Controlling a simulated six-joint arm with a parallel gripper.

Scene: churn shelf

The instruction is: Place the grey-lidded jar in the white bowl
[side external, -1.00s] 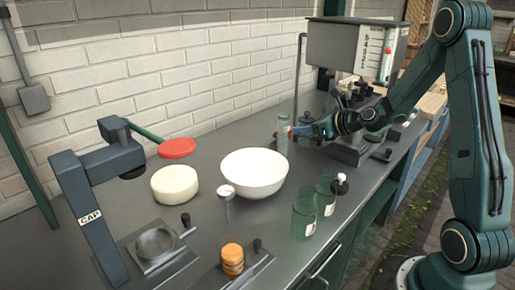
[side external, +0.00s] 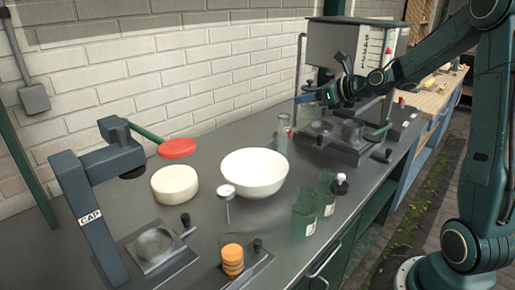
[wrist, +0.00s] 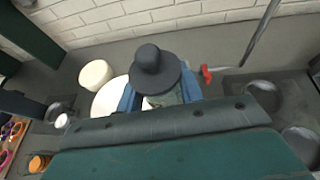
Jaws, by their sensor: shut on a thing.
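The white bowl (side external: 254,173) stands on the grey bench in the side view. It also shows, partly covered, in the wrist view (wrist: 108,98). My gripper (side external: 308,98) is raised above the bench, behind and right of the bowl. In the wrist view its blue fingers (wrist: 160,98) are shut on a jar with a dark grey, round knobbed lid (wrist: 153,68). The jar's lower part is mostly hidden by the gripper. In the side view the held jar is too small and covered to make out clearly.
A clear glass cylinder (side external: 284,132) stands between bowl and gripper. A cream wheel (side external: 174,184) and a gauge (side external: 226,192) flank the bowl. Green glass jars (side external: 305,213) stand to its right. A metal hopper machine (side external: 345,48) rises at the back.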

